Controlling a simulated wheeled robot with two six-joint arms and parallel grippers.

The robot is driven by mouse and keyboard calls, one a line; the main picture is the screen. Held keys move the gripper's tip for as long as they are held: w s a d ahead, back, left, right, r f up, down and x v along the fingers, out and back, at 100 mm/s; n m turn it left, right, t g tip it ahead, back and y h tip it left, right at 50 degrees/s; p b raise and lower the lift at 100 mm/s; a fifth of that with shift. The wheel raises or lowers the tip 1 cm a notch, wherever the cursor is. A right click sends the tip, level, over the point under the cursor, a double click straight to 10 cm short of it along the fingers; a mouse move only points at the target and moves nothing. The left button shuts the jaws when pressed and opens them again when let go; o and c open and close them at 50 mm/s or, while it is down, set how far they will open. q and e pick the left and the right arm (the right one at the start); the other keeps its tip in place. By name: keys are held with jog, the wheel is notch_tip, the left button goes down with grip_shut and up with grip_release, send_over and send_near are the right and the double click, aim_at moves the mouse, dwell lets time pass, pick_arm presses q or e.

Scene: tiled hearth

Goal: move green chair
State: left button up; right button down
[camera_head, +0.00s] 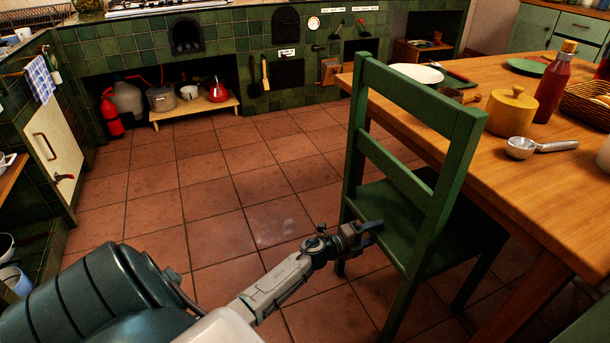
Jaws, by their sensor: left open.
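The green wooden chair (416,215) stands upright on the tiled floor at the right of the head view. Its slatted back faces me, and part of its seat is tucked beside the wooden table. My left gripper (374,232) is open at the near left side of the chair, in front of the seat edge and low between the back posts. Whether its fingers touch the chair I cannot tell. My right gripper is not in view.
The wooden table (455,118) fills the right, with a red bottle (552,88), a yellow pot (510,112) and a metal scoop (522,147) on it. A low wooden shelf (195,109) and a red extinguisher (111,115) stand far back. The tiled floor (215,180) at centre-left is clear.

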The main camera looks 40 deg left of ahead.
pick_arm(q)
jog(key=v, duration=1.2)
jog(key=shift+b, duration=0.4)
jog(key=shift+r, duration=0.1)
